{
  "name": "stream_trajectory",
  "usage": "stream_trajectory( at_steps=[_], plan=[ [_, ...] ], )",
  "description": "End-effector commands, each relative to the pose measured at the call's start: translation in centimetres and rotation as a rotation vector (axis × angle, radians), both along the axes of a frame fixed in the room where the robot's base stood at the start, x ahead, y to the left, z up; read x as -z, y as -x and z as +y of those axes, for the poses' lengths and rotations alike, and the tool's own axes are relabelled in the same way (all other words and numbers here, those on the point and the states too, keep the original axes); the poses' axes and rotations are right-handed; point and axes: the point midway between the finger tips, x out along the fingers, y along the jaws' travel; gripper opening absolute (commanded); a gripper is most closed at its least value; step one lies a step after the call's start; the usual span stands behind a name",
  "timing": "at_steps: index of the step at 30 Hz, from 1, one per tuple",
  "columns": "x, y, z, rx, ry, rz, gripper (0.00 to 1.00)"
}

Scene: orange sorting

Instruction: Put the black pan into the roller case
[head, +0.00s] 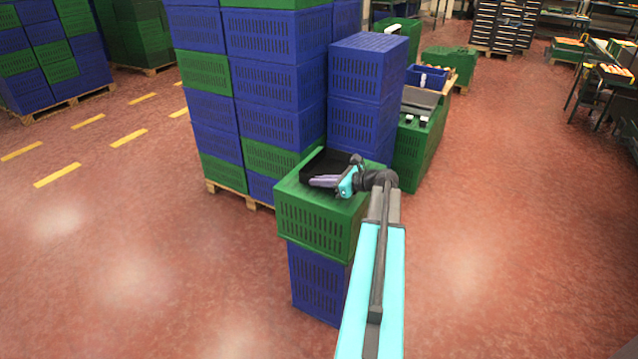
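A black, shallow, squarish object (330,160), which looks like the black pan, lies on the green crate (315,230) that tops a blue crate in the middle. My gripper (318,181) is at the end of my light-blue arm, over the front right part of the black object. Greyish-purple parts lie at its tip; I cannot tell whether these are its fingers or something held. Whether it touches the pan is too small to tell. A grey and black box-like thing (420,100) on green crates behind may be the roller case, but I cannot be sure.
Tall stacks of blue and green crates (275,85) on a pallet stand directly behind and left. A blue crate stack (365,95) rises just behind the green crate. A blue bin (427,77) stands farther back. The red floor is clear at right and front left.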

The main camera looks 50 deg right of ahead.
Motion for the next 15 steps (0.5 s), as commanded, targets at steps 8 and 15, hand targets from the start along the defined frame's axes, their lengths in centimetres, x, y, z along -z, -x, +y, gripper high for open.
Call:
stream_trajectory(
  at_steps=[8, 15],
  plan=[
    [0.68, 0.01, -0.02, 0.001, 0.001, -0.001, 0.00],
    [0.88, 0.01, -0.05, 0.001, 0.001, -0.001, 0.00]
  ],
)
